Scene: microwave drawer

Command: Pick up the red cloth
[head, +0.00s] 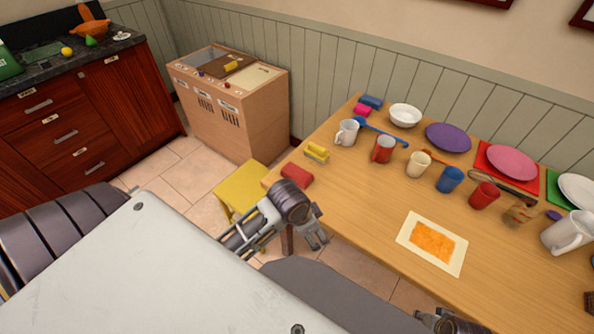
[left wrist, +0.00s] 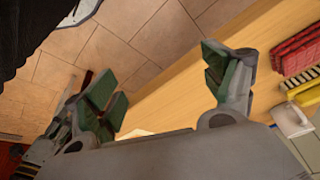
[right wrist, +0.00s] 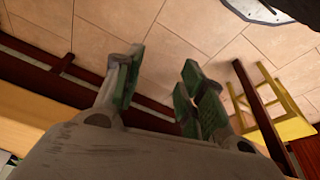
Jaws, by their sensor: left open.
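The folded red cloth (head: 297,175) lies on the near left edge of the wooden table (head: 350,210). It also shows in the left wrist view as a ribbed red cloth (left wrist: 298,48) at the upper right. My left gripper (head: 318,236) is open and empty beside the table's near edge, apart from the cloth. Its spread green-padded fingers (left wrist: 165,85) show in the left wrist view. My right gripper (head: 428,317) is only partly visible at the bottom of the head view. In the right wrist view its fingers (right wrist: 160,85) are apart and empty, over floor and table edge.
Mugs, including a white one (head: 347,132), and plates line the table's far side. A yellow stool (head: 240,190) stands by the table's left end. An orange-patterned card (head: 432,243) lies in front.

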